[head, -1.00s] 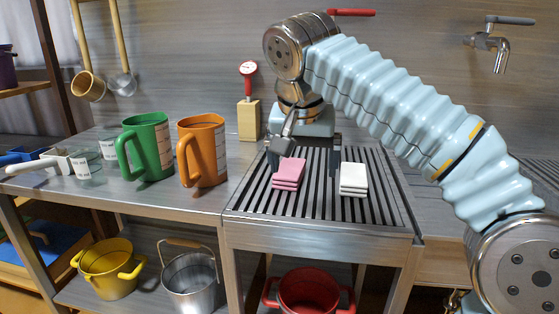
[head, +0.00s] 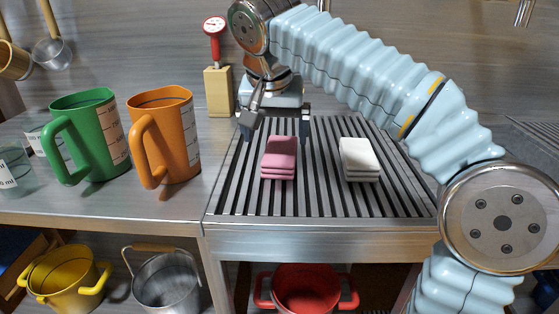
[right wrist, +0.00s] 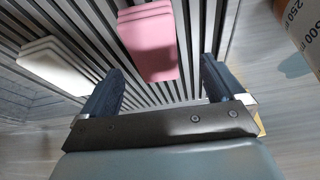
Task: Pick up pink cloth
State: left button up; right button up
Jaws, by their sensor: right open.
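The pink cloth (head: 279,158) is a folded stack lying on the slatted rack. It also shows in the right wrist view (right wrist: 148,42), ahead of the fingers and between their lines. My right gripper (head: 275,136) is open and empty, just behind and above the pink cloth, its fingers pointing down. My left gripper is in neither view.
A white folded cloth (head: 359,160) lies right of the pink one. A green jug (head: 88,136) and an orange jug (head: 170,138) stand on the counter at left. A red-topped gauge on a wooden block (head: 218,90) stands behind. The rack's front (head: 320,200) is clear.

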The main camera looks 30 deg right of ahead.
aim_at(280, 150)
jog(key=x, duration=0.3)
jog(key=b+x, duration=0.1)
jog(key=shift+s+d+f, duration=0.2)
jog(key=shift+d+f, duration=0.05)
jog(key=shift+d, duration=0.1)
jog(key=shift+w+d+f, duration=0.1)
jog(key=shift+w+f, duration=0.1)
jog(key=shift+f, duration=0.3)
jog(key=c, duration=1.1)
jog(key=shift+o, duration=0.2)
jog(key=shift+r, duration=0.15)
notch_tip(280, 150, up, 3)
jog(key=shift+r+p, duration=0.2)
jog(key=shift+p, duration=0.3)
jog(key=s+d+r, duration=0.6)
jog(key=s+r, duration=0.3)
jog(key=s, duration=0.3)
jog(key=shift+s+r+p, duration=0.2)
jog(key=shift+s+p, duration=0.15)
jog(key=shift+s, duration=0.05)
